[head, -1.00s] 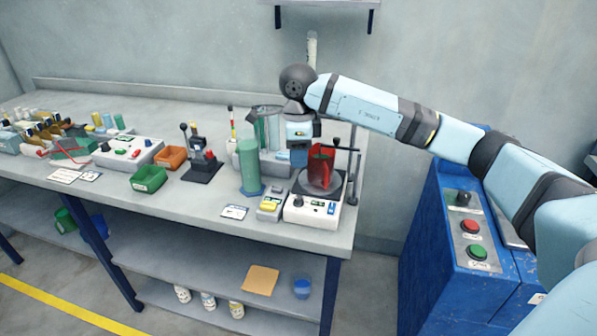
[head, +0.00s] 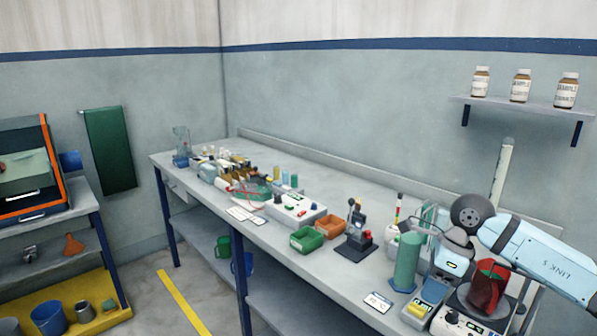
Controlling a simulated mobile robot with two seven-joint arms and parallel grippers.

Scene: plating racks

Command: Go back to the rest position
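My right arm comes in from the right edge and its wrist bends down over the near right end of the long bench (head: 340,262). My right gripper (head: 453,266) is low over the bench, between a green cylinder (head: 407,262) and a red vessel (head: 487,287). The vessel stands on a white-and-black hotplate-like device (head: 458,322). The fingertips are hard to make out, so I cannot tell whether they are open or hold anything. My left gripper is not in view.
A small yellow-and-grey device (head: 419,309) stands close to the gripper. A black stand (head: 356,236), a green bin (head: 307,239) and an orange bin (head: 328,226) sit further left. A wall shelf (head: 520,108) with bottles is above.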

